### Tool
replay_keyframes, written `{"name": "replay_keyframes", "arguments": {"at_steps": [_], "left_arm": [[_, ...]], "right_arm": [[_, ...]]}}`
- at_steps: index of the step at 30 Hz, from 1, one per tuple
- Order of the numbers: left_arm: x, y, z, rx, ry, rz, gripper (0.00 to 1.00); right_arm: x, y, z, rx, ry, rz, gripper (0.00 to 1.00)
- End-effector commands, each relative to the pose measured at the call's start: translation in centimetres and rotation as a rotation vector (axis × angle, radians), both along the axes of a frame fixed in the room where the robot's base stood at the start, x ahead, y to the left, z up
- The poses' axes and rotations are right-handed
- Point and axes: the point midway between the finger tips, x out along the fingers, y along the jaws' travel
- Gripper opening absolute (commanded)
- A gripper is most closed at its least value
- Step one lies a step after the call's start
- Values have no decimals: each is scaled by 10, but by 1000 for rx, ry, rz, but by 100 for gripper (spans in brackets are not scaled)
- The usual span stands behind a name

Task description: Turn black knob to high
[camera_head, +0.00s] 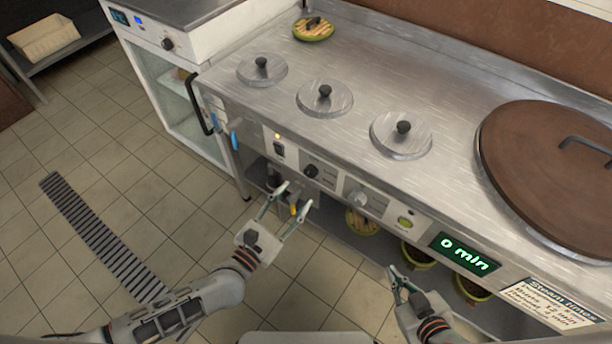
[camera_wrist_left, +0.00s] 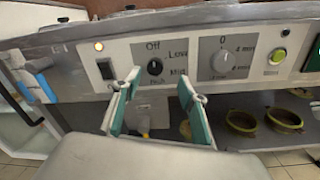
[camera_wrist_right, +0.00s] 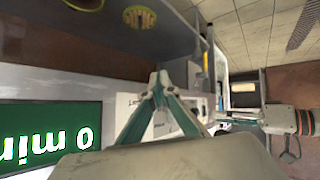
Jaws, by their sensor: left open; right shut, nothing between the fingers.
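The black knob (camera_head: 311,171) sits on the front control panel of the steel counter. In the left wrist view the black knob (camera_wrist_left: 155,67) has Off, Low, Mid and High printed around it. My left gripper (camera_head: 292,196) is open and empty, just in front of and below the knob. In its own wrist view the left gripper (camera_wrist_left: 157,88) has its fingers to either side below the knob, apart from it. My right gripper (camera_head: 398,280) is shut and empty, low in front of the green display; its tips (camera_wrist_right: 160,82) meet in the right wrist view.
A grey timer knob (camera_head: 357,198), a green button (camera_head: 405,222) and a "0 min" display (camera_head: 464,254) sit right of the black knob. A switch (camera_head: 279,150) with a lit lamp is left. Pots (camera_head: 418,256) stand on the shelf below.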

Motion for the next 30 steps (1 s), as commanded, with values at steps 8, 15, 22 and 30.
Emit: {"name": "replay_keyframes", "arguments": {"at_steps": [8,15,22,30], "left_arm": [[23,-1,-6,-104,68,19,42],[54,-22,-6,-101,66,18,42],[72,-34,-7,-98,67,18,42],[75,-36,-6,-99,66,18,42]], "right_arm": [[-2,0,1,-1,-2,3,0],[-3,0,-2,0,2,3,0],[-1,1,-3,1,0,5,0],[5,2,1,2,-12,5,0]]}}
